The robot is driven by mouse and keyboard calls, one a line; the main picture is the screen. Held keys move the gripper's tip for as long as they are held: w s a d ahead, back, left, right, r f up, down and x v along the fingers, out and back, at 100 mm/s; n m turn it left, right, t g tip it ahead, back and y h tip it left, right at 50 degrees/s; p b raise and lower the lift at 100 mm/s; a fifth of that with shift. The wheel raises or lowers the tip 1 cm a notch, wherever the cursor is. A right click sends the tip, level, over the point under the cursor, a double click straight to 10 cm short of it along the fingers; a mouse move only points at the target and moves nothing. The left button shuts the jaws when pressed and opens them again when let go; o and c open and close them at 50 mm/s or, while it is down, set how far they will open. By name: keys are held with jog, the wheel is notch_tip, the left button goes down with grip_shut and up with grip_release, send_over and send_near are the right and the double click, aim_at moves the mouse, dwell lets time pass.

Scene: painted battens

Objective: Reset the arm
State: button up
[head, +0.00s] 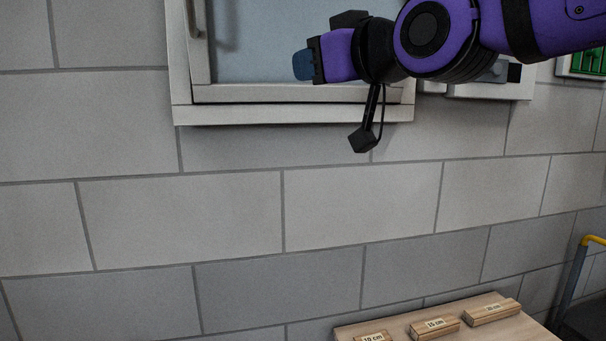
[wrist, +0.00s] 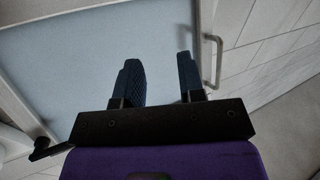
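My purple and black arm reaches in from the upper right in the head view. My gripper (head: 304,65) is held in front of a pale blue panel (head: 265,40) in a white frame on the wall. In the wrist view my gripper (wrist: 161,82) shows two dark blue fingers standing apart with nothing between them. The panel fills much of the wrist view behind the fingers, and its metal handle (wrist: 212,62) is just right of the right finger. Whether the fingers touch the panel I cannot tell.
A wooden surface (head: 475,330) at the lower right holds labelled wooden blocks (head: 434,328). A yellow and blue rail (head: 580,262) stands at the right edge. A green item (head: 588,62) is on the wall at the upper right. The grey block wall below the arm is bare.

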jog(key=s+d+f+m+g+h, duration=0.2)
jog(key=d+f+m+h, duration=0.15)
jog(key=d+f, duration=0.45)
jog(key=s+d+f+m+g+h, duration=0.15)
jog(key=d+f+h, duration=0.3)
jog(key=d, duration=0.55)
jog(key=s+d+f+m+g+h, duration=0.2)
jog(key=s+d+f+m+g, duration=0.2)
jog(key=s+d+f, duration=0.6)
jog(key=s+f+g, duration=0.1)
jog(key=s, duration=0.1)
jog(key=shift+s+d+f+h, duration=0.2)
jog(key=shift+s+d+h, duration=0.1)
jog(key=shift+d, duration=0.05)
